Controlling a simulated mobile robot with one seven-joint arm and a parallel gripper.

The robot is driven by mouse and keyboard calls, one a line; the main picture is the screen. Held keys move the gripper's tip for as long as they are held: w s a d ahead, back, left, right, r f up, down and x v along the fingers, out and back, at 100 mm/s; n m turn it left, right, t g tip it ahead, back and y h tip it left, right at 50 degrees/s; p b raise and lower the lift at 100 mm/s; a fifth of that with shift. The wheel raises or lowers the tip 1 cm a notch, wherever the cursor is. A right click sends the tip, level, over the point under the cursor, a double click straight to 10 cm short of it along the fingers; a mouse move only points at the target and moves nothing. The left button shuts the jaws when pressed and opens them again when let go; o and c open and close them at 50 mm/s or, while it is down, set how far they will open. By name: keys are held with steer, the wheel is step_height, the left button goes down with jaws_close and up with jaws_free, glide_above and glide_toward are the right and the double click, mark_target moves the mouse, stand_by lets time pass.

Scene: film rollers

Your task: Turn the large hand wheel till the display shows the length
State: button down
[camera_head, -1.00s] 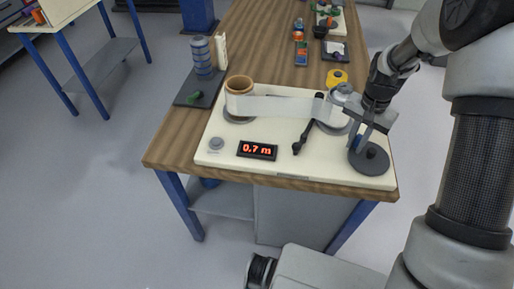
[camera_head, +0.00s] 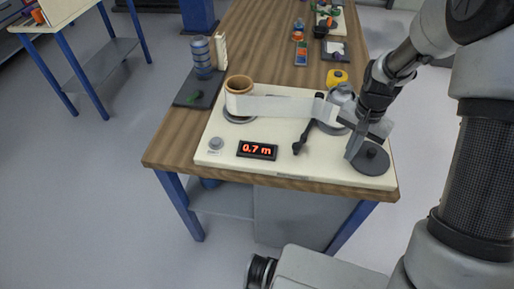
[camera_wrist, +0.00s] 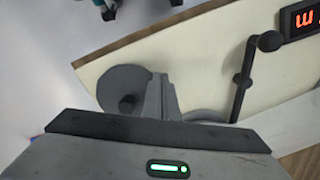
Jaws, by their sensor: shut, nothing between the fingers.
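The large hand wheel (camera_head: 377,167) is a dark grey disc with a short upright knob (camera_head: 371,152), at the right front of the cream board. The wheel also shows in the wrist view (camera_wrist: 120,82), with its knob (camera_wrist: 127,103). My gripper (camera_head: 351,154) is shut and empty, pointing down at the left edge of the wheel. In the wrist view its fingers (camera_wrist: 161,92) stand beside the knob, apart from it in the picture; whether they touch the wheel is unclear. The display (camera_head: 257,150) reads 0.7 m in red.
A black crank lever (camera_head: 305,135) stands left of the wheel. A pale film strip (camera_head: 280,107) runs from a brown roll (camera_head: 239,85) to a grey roller (camera_head: 340,95). A button (camera_head: 216,143) is at the board's left front. A yellow roll (camera_head: 337,77) lies behind.

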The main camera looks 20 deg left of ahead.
steer(key=shift+s+a, duration=0.15)
steer(key=shift+s, duration=0.4)
steer(key=shift+s+a, duration=0.15)
steer(key=shift+s, duration=0.35)
steer(key=c, duration=0.8)
jaws_free()
steer(key=shift+o, duration=0.2)
step_height(320, 180, up, 7)
steer(key=p, duration=0.5)
